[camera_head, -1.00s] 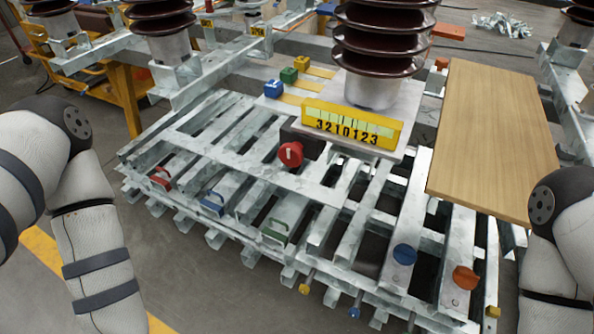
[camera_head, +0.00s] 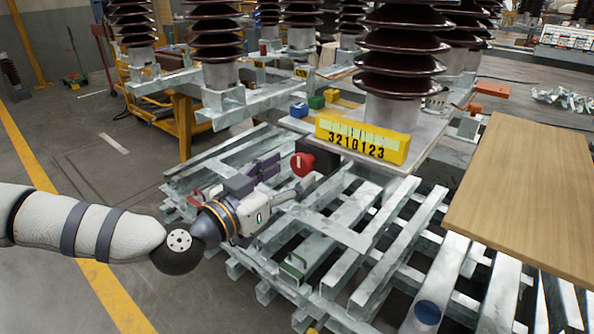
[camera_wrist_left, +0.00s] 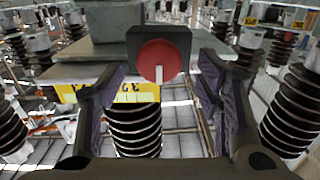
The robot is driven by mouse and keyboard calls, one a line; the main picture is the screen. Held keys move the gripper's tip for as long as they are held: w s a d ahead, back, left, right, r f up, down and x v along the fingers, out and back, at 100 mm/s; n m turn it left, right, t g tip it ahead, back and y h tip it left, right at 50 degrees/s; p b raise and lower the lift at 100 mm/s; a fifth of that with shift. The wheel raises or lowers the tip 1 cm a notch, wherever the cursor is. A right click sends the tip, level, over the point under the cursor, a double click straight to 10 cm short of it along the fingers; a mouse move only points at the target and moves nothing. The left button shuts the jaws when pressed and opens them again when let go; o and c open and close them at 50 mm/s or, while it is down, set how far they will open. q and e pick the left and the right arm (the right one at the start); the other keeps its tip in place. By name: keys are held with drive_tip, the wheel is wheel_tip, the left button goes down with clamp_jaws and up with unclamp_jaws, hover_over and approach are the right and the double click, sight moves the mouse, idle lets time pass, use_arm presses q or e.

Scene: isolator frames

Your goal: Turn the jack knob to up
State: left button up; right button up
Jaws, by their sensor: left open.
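The jack knob (camera_head: 303,163) is a round red knob on a dark block, just left of the yellow scale sign (camera_head: 362,140). That view looks upside down. My left gripper (camera_head: 288,176) is open and empty, in front of the knob and apart from it. In the wrist view its two fingers stand on either side below the knob. My right gripper is out of view.
A metal slatted frame (camera_head: 340,225) lies under my left gripper. Ribbed brown insulators (camera_head: 398,55) stand behind the sign. A wooden board (camera_head: 530,190) is at the right.

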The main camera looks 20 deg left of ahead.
use_arm(q)
drive_tip(key=shift+x, duration=1.4)
drive_tip(key=c, duration=1.2)
drive_tip(key=shift+o, duration=0.2)
